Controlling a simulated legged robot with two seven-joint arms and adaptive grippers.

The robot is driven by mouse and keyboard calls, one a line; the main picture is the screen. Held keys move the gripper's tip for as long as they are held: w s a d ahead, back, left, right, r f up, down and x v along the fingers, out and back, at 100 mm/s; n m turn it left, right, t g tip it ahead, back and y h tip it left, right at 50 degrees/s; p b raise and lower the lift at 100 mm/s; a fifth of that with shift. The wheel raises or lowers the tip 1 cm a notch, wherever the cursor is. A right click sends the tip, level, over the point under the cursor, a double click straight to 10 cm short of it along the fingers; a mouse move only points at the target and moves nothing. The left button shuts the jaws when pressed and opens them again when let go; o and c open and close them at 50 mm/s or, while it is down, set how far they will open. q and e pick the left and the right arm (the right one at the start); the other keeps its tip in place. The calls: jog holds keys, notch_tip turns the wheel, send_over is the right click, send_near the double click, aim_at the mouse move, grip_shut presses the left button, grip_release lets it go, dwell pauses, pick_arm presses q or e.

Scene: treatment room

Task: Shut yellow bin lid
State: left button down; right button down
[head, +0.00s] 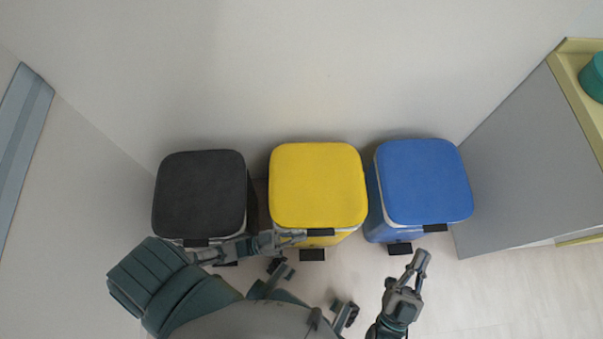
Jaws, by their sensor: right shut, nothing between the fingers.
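The yellow bin (325,241) stands in the middle of a row of three against the wall. Its yellow lid (318,185) lies over the top, with a pale rim showing under its front edge. From above I cannot tell whether it is fully closed. My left gripper (298,238) is at the front left edge of the yellow bin, just below the lid's edge. Whether it touches is unclear, and its finger opening is hard to make out. My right gripper (420,262) is shut and empty, in front of the blue bin.
A black-lidded bin (200,190) stands to the left and a blue bin (424,182) to the right, both with lids down over them. Dark pedals (312,255) stick out at the bins' fronts. A grey cabinet side (520,165) bounds the right. Floor at lower right is clear.

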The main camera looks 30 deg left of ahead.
pick_arm(q)
jog(key=shift+d+f, duration=0.1)
jog(key=shift+f, duration=0.1)
pick_arm(e)
jog(key=shift+s+r+t, duration=0.4)
jog(key=shift+r+t, duration=0.05)
jog(key=shift+t, duration=0.05)
pick_arm(q)
jog(key=shift+d, duration=0.1)
pick_arm(e)
jog(key=shift+d, duration=0.1)
pick_arm(q)
notch_tip(320, 180, up, 10)
jog(key=shift+f, duration=0.15)
